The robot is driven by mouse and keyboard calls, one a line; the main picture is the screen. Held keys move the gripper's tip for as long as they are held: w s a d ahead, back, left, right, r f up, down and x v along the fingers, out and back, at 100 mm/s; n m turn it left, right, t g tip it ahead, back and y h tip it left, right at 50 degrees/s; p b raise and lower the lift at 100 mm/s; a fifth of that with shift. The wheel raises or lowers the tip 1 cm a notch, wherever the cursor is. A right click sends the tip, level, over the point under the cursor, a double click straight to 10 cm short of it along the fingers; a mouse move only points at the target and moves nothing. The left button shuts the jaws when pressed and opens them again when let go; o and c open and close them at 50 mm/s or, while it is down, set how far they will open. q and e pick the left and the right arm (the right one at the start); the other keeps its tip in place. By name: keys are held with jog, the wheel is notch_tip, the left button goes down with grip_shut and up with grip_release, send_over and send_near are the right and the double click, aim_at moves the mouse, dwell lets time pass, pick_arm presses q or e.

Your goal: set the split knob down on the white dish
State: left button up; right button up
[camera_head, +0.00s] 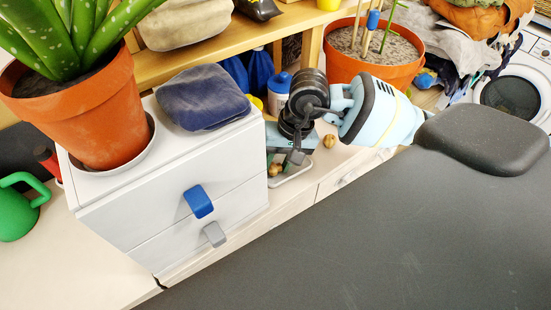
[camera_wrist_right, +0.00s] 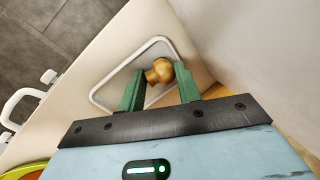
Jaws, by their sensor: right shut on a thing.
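My right gripper (camera_wrist_right: 158,76) is shut on the brown wooden split knob (camera_wrist_right: 157,71), which sits between its green fingers. In the head view the held knob (camera_head: 275,169) shows low beside the white drawer unit, with the gripper (camera_head: 284,163) partly hidden by its own wrist. The white dish (camera_wrist_right: 167,39), a shallow tray with a rounded rim, lies beneath the knob in the wrist view. Its near rim (camera_head: 294,179) shows in the head view. Whether the knob touches the dish I cannot tell. My left gripper is not in view.
Another brown knob (camera_head: 329,141) lies on the counter right of the dish. The white drawer unit (camera_head: 165,215) stands close on the left, bearing a potted plant (camera_head: 85,115) and a dark blue cushion-like item (camera_head: 203,96). Another terracotta pot (camera_head: 372,70) stands behind my arm.

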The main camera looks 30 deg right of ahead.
jog(key=shift+r, duration=0.2)
jog(key=shift+w+d+f, duration=0.1)
jog(key=shift+w+f, duration=0.05)
jog(key=shift+f, duration=0.1)
jog(key=o, duration=1)
jog(key=v, duration=1.2)
jog(key=shift+r, duration=0.15)
